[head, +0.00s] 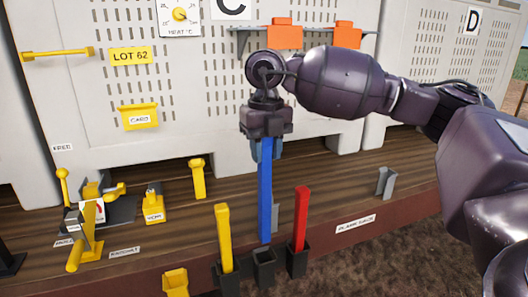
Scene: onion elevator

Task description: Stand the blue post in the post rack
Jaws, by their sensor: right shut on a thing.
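My right gripper (264,149) is shut on the top of the blue post (265,200) and holds it upright. The post rack (264,258) is at the bottom of the head view, with black square sockets in a row at the deck's front. A yellow post (224,238) stands in the left socket, leaning slightly. A red post (301,220) stands in the right socket. My left gripper is out of view.
A pale perforated wall with a yellow card holder (138,116) and orange blocks (285,34) on a shelf stands behind. Yellow handles and levers (90,225) are at left. A grey bracket (386,182) is at right. The deck between the red post and bracket is clear.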

